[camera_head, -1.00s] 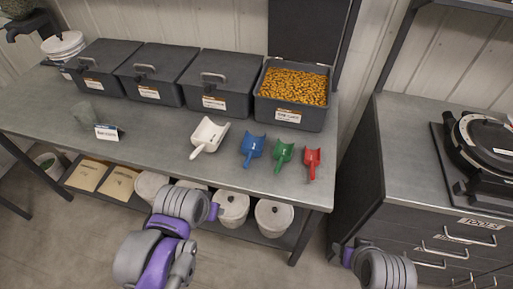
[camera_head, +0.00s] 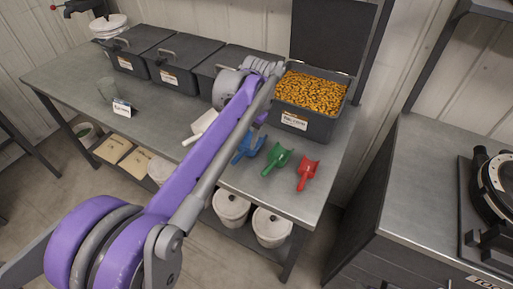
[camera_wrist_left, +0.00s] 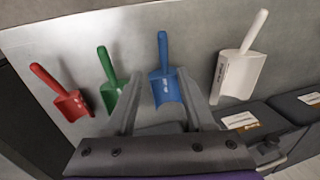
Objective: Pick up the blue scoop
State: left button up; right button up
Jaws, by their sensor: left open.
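The blue scoop (camera_head: 247,149) lies on the grey metal bench (camera_head: 190,150), between the white scoop (camera_head: 203,124) and the green scoop (camera_head: 277,158). My left arm partly covers it in the head view. In the left wrist view the blue scoop (camera_wrist_left: 164,78) shows whole, its handle pointing away from my left gripper (camera_wrist_left: 165,98). The two fingers are spread apart, with the scoop's bowl in view between them. The gripper is open and empty, and I cannot tell its height above the scoop. My right gripper is not in view.
A red scoop (camera_head: 307,174) lies right of the green one. An open bin of orange-yellow pellets (camera_head: 309,95) and closed dark bins (camera_head: 172,62) line the bench's back.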

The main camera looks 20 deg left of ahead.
aim_at(239, 156)
pick_arm(q)
jog(key=a+f, duration=0.1)
jog(key=f, duration=0.5)
jog(key=a+f, duration=0.1)
jog(key=f, duration=0.3)
jog(key=shift+s+a, duration=0.2)
jog(key=shift+a, duration=0.15)
jog(key=shift+r, duration=0.1)
grip_shut()
